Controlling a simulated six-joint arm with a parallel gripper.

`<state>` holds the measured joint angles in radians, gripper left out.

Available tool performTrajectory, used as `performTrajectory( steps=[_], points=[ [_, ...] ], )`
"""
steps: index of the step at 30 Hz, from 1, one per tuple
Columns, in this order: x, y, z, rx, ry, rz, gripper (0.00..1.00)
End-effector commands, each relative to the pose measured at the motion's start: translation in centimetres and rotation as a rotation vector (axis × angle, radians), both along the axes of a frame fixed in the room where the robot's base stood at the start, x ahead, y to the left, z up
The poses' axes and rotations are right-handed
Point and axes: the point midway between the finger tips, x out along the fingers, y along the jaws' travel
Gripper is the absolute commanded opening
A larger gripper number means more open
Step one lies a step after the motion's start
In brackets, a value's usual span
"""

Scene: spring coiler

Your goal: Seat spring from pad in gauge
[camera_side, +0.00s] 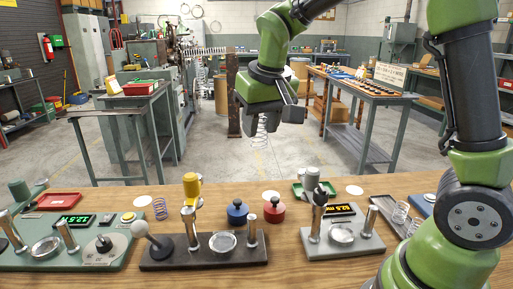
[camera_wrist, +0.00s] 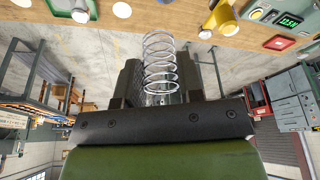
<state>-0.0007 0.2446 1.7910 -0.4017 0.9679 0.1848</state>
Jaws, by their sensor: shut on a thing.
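My gripper (camera_side: 264,116) is high above the wooden bench in the side view, shut on a silver coil spring (camera_side: 261,134). The spring hangs upright below the jaws, clear of everything. In the wrist view the spring (camera_wrist: 160,52) sticks out past the jaws; its gripped end is partly hidden. Three gauges stand on the bench: a green one (camera_side: 88,258) at left with a lit display, a dark one (camera_side: 180,256) in the middle with a yellow-capped column, and a grey-green one (camera_side: 365,246) at right with a display.
Blue (camera_side: 237,213) and red (camera_side: 274,211) knobbed weights sit between the middle and right gauges. A tray (camera_side: 383,203) at right holds clear springs (camera_side: 400,212). The gauge columns stand up as obstacles.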

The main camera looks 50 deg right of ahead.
Motion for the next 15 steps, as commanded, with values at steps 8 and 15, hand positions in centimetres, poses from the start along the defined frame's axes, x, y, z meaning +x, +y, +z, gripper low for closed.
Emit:
performTrajectory(
  steps=[8, 15],
  points=[
    [1.8, -11.9, -5.0, -0.008, 0.009, -0.361, 0.19],
    [-1.0, -22.9, -10.3, -0.007, 0.008, -0.679, 0.19]
  ],
)
